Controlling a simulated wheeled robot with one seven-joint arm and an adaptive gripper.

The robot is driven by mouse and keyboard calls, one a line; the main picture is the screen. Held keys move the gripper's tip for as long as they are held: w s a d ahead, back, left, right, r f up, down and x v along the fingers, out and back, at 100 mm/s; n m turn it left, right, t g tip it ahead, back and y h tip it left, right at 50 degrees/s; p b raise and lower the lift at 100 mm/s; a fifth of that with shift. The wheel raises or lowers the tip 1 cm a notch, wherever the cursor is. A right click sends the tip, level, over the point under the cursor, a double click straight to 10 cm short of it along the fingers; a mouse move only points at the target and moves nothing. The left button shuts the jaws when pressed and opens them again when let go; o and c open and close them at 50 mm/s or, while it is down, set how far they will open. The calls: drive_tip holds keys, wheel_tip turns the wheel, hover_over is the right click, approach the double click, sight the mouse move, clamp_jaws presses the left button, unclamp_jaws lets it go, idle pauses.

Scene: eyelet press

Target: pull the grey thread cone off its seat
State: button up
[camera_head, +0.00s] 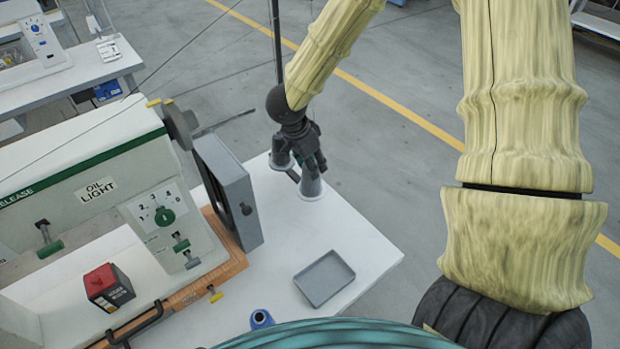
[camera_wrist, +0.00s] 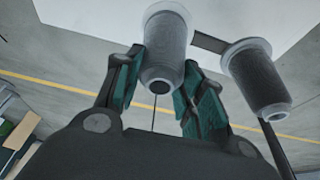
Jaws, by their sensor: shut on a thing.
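Two grey thread cones stand at the far right corner of the white table. My gripper (camera_head: 318,160) comes down over the nearer cone (camera_head: 311,186), with its fingers around the cone's upper part. In the wrist view this cone (camera_wrist: 165,42) sits between the two teal-padded fingers (camera_wrist: 158,85), its narrow end towards me and its wide flange at the table. The gripper is shut on it. The other cone (camera_head: 281,154) stands beside it, partly behind my gripper; it also shows at right in the wrist view (camera_wrist: 258,76). The seat under the held cone is hidden.
A dark bar (camera_wrist: 209,42) joins the cone positions. A thin dark pole (camera_head: 277,45) rises beside the cones. The press (camera_head: 110,190) with its grey side box (camera_head: 228,190) stands to the left. A grey tray (camera_head: 324,278) lies nearer on the table, with bare tabletop around it.

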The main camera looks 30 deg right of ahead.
wheel_tip(320, 180, up, 10)
drive_tip(key=p, duration=1.1)
drive_tip(key=shift+f+p, duration=0.2)
drive_tip(key=shift+p, duration=0.15)
idle(3.3)
drive_tip(key=shift+r, duration=0.25)
